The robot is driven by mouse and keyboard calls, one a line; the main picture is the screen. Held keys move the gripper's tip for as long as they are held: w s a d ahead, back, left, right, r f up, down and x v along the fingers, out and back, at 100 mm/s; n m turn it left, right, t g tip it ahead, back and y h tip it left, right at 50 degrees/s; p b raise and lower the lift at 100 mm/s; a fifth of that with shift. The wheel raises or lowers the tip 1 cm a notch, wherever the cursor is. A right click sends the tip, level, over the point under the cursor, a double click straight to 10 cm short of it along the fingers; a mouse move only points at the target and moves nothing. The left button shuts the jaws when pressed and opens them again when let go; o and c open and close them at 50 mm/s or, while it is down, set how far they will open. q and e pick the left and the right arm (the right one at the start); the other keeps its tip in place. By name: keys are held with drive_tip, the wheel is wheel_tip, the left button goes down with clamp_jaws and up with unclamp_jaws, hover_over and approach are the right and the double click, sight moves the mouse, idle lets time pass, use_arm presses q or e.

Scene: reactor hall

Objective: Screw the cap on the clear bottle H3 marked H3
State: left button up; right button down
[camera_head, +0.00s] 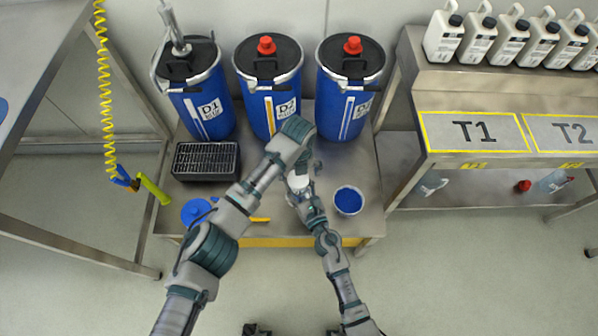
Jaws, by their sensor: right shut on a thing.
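My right gripper (301,192) is shut on a small pale thing (298,182) above the middle of the steel table. This looks like the bottle, but its H3 mark and its cap cannot be made out. My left arm reaches over from the left and bends down at the wrist. My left gripper (299,168) is just above the pale thing, close to the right gripper. Its fingers are mostly hidden by the wrist, and I cannot tell whether they touch a cap.
Blue drums D1 (213,115), D2 (285,112) and another (338,117) stand behind. A black crate (206,178), a blue round container (195,212) and a bowl of blue (348,200) are on the table (362,178). White jugs (478,42) line the right bench (455,95).

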drive_tip(key=shift+d, duration=0.1)
use_arm(q)
wheel_tip(320, 180, up, 12)
drive_tip(key=shift+f, duration=0.15)
drive_tip(key=shift+w, duration=0.1)
